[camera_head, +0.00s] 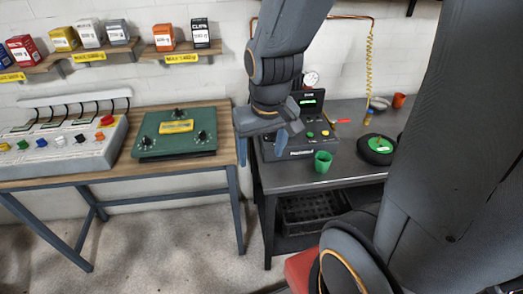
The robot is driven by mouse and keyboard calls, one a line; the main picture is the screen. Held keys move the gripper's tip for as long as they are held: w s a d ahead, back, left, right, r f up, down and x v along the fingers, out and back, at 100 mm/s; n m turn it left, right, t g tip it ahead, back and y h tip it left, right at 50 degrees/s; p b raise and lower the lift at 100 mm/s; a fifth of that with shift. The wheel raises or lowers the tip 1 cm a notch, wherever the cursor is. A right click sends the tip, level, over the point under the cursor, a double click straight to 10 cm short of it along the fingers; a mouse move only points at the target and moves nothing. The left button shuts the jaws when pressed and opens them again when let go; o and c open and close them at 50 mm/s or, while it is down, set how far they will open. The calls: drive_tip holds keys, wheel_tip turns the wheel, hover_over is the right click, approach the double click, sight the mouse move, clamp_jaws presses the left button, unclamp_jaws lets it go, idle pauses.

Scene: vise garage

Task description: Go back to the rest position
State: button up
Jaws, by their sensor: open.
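My gripper (262,140) hangs from my arm in the middle of the camera_head view, with its fingers apart and nothing seen between them. It appears in front of the left edge of the dark workbench (330,171), near the gap between that bench and the wooden table. Its fingers overlap part of a black control box (300,146) with a green display in the picture. How far apart they are in depth I cannot tell.
A wooden table (85,178) on the left holds a green knob panel (176,133) and a grey switch panel (60,146). A shelf with small boxes (88,34) is above. Floor shows in front.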

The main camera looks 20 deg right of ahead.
wheel_tip(320, 180, down, 8)
drive_tip(key=g+b, duration=0.1)
drive_tip(key=b, duration=0.6)
